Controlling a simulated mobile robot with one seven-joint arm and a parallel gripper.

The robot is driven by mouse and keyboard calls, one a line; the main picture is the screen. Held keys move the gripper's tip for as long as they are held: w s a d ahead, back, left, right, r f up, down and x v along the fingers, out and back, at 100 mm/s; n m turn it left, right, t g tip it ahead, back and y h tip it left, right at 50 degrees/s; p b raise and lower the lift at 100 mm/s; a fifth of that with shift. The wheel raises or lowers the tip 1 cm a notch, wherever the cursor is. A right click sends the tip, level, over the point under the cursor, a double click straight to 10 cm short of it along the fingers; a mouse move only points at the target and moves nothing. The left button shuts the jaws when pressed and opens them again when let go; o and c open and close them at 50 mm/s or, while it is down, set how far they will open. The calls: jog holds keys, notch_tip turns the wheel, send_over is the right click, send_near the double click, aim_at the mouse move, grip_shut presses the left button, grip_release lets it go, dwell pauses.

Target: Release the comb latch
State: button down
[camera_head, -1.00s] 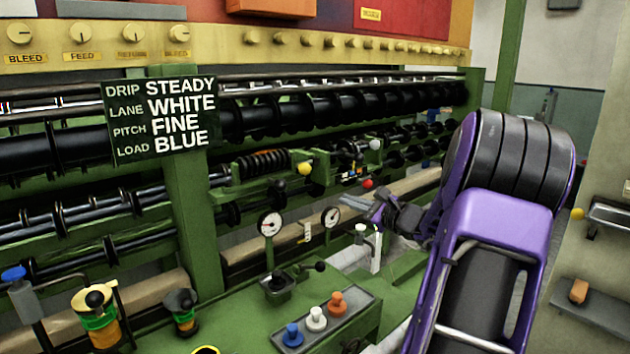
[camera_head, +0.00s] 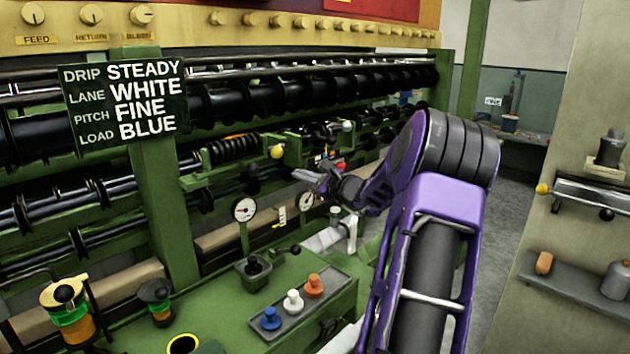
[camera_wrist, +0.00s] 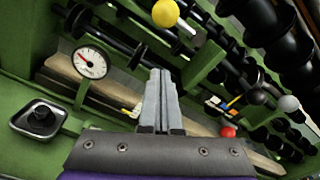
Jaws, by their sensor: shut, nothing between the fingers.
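My gripper (camera_head: 303,175) is shut and empty, in front of the green carriage on the machine. It also shows in the wrist view (camera_wrist: 160,74). No part is labelled as the comb latch, so I cannot tell which it is. The carriage bears a yellow ball knob (camera_head: 277,152), just up and left of my fingertips in the head view; in the wrist view the yellow knob (camera_wrist: 165,13) is beyond them. A red ball knob (camera_head: 340,167) is partly behind my gripper, and a white ball knob (camera_head: 347,125) is above it. I see no contact.
A sign (camera_head: 124,104) reads drip steady, lane white, pitch fine, load blue. Two dial gauges (camera_head: 243,209) stand below the carriage. A panel (camera_head: 262,329) holds blue, white and orange knobs, beside a small lever box (camera_head: 255,272). Wall shelves (camera_head: 575,275) are at right.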

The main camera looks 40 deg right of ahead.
jog(key=w+a+r, duration=0.2)
jog(key=r, duration=0.1)
jog(key=shift+w+r, duration=0.15)
jog(key=shift+r+p, duration=0.1)
jog(key=shift+p, duration=0.2)
jog(key=shift+a+r+m+p, duration=0.1)
jog(key=shift+m+p, duration=0.2)
jog(key=shift+p, duration=0.05)
jog(key=shift+a+r+m+p, duration=0.1)
jog(key=shift+r+m+p, duration=0.2)
jog(key=shift+m+p, duration=0.3)
jog(key=shift+w+d+r+m+y+p, duration=0.1)
jog(key=shift+d+r+m+y+p, duration=0.1)
jog(key=shift+r+m+p, duration=0.75)
jog(key=shift+d+r+m+y+p, duration=0.1)
jog(key=shift+d+r+m+p, duration=0.2)
jog(key=shift+r+p, duration=1.1)
jog(key=shift+r, duration=0.25)
